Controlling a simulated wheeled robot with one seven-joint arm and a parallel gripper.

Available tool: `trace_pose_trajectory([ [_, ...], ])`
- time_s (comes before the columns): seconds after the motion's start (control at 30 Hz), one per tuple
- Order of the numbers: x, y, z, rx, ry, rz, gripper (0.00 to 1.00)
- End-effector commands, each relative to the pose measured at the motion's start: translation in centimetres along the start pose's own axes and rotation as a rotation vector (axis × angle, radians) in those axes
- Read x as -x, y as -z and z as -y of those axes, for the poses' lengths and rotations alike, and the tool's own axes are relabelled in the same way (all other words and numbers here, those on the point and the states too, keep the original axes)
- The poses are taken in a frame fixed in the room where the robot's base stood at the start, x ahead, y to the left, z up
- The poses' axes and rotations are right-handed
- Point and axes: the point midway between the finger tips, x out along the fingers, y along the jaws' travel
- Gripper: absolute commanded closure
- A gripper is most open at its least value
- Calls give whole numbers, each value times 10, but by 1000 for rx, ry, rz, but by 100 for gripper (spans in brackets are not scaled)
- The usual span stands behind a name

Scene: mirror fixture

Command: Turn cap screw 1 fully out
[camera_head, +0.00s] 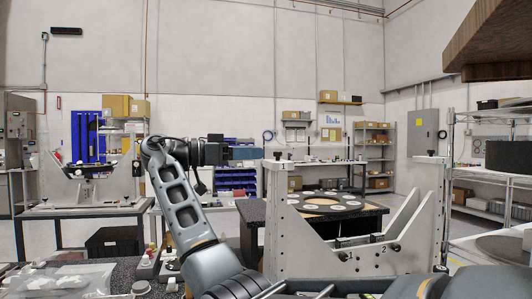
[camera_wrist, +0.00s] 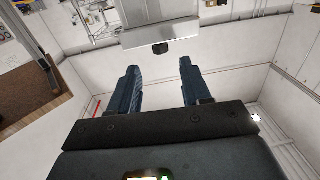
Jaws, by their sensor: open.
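The pale grey fixture (camera_head: 300,235) stands right of centre in the head view, with two uprights and a sloped brace. My gripper (camera_head: 259,153) is raised level with the left upright's top and points right. In the wrist view my gripper (camera_wrist: 157,69) is open, with nothing between its fingers. A dark round stub (camera_wrist: 160,48) on a grey metal part lies just beyond the fingertips; I cannot tell which screw it is.
A dark table (camera_head: 252,213) with a round disc of white pads (camera_head: 325,203) stands behind the fixture. A bench (camera_head: 90,210) is at left, and shelving (camera_head: 480,195) at right. A brown wooden block (camera_head: 500,45) hangs into the upper right.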

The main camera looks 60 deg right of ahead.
Motion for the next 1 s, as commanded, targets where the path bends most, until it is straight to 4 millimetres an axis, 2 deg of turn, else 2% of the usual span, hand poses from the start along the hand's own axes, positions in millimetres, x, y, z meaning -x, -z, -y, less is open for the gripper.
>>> trace_pose_trajectory([
  [0.17, -11, 2, 0, -1, -1, 0, 52],
  [0.4, -48, 2, 0, 0, -2, 0, 52],
  [0.6, -71, 1, 0, 1, -1, -1, 52],
  [1.0, -78, 0, 0, 0, 1, 0, 53],
])
